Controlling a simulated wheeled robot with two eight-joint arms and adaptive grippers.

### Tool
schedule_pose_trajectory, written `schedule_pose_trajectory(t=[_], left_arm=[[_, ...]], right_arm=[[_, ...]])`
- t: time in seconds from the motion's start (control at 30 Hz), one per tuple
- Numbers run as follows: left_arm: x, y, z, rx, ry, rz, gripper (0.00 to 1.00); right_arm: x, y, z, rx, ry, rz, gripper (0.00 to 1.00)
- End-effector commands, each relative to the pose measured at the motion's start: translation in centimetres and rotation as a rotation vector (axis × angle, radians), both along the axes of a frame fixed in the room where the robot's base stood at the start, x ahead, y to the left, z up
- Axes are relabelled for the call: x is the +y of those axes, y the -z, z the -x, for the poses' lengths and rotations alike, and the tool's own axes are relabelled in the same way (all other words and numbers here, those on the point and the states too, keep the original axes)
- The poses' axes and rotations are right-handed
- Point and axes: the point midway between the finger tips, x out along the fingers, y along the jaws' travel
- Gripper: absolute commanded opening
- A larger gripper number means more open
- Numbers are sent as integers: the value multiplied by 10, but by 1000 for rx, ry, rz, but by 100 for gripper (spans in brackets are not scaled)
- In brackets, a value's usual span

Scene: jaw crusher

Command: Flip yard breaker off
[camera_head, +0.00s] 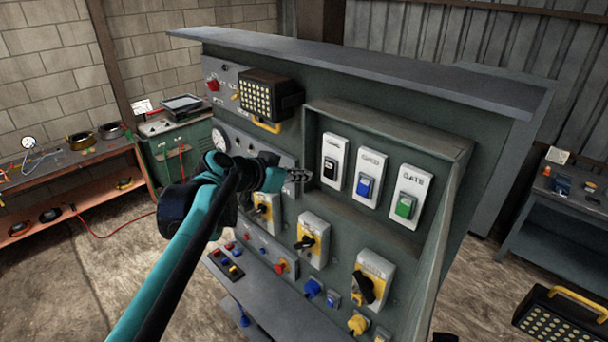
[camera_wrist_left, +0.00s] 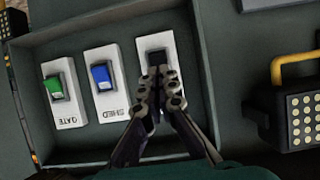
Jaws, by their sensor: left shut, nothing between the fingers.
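Three breakers on white plates sit in a recessed box on the grey-green panel (camera_head: 437,165). The left one has a black switch (camera_head: 330,168); its label is too blurred to read, so I cannot confirm it is the yard one. The blue switch (camera_head: 365,187) is labelled SHED and the green switch (camera_head: 404,207) GATE. My left gripper (camera_head: 303,175) is shut and empty, just left of the black switch. In the left wrist view the fingertips (camera_wrist_left: 157,80) overlap the black switch, partly hiding it; contact and switch position are unclear. My right gripper is not in view.
Rotary switches (camera_head: 312,241) on yellow-white plates sit below the box. A work lamp (camera_head: 270,97) is mounted at its upper left. The box rim stands out around the breakers. A bench (camera_head: 75,180) stands left, a table (camera_head: 560,200) right.

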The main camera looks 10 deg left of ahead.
Motion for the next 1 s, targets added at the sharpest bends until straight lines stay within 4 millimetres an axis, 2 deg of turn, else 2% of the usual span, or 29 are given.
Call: schedule_pose_trajectory(t=[0.5,0.67,1.0], left_arm=[[44,-9,65,1,-3,1,0],[48,-11,72,0,0,0,0],[48,-10,73,2,0,0,0]], right_arm=[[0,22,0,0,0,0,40],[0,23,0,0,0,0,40],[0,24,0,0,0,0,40]])
